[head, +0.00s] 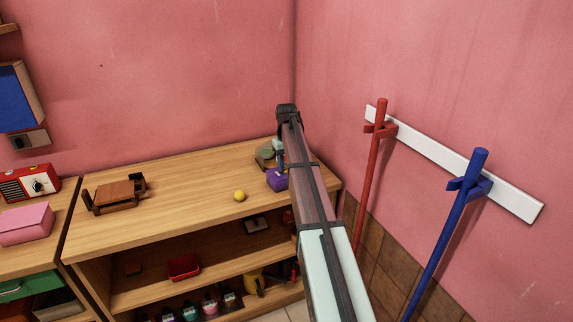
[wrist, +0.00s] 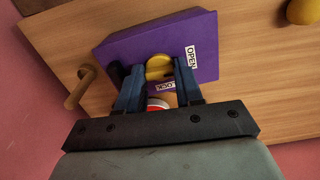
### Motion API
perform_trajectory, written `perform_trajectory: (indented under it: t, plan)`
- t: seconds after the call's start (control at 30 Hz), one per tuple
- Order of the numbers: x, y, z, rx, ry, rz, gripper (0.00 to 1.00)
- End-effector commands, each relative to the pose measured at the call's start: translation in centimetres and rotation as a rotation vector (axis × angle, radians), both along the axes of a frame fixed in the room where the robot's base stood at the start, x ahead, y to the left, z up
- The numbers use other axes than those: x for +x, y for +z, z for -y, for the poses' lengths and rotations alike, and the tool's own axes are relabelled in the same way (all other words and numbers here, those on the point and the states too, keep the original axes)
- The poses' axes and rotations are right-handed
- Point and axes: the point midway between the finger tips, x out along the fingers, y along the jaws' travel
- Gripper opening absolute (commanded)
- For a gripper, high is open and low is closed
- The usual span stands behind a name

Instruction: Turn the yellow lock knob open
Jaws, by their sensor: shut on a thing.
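The yellow lock knob (wrist: 159,67) is on the face of a purple box (wrist: 207,58) in the wrist view. A white label reading OPEN (wrist: 191,57) is to the knob's right, and a label reading LOCK (wrist: 166,87) is below it, partly hidden by my gripper. My gripper (wrist: 158,74) is shut on the yellow knob, with a blue finger on each side of it. In the head view the purple box (head: 277,180) stands at the right end of the wooden shelf top, and my arm hides part of it and the knob.
A yellow ball (head: 239,196) lies on the shelf top (head: 190,208) left of the box. A greenish object (head: 265,153) stands behind the box. A brown wooden item (head: 118,195) is at the left. Red (head: 370,180) and blue (head: 447,230) poles hang on the right wall.

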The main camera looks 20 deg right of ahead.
Motion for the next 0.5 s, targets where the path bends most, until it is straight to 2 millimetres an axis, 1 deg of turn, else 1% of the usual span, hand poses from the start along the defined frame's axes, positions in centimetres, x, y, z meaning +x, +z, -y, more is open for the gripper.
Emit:
perform_trajectory:
  t: [0.2,0.5]
  plan:
    - [0.00,0.00,-0.01,0.000,0.082,0.000,0.05]
    - [0.00,0.00,-0.01,0.000,0.117,0.000,0.05]
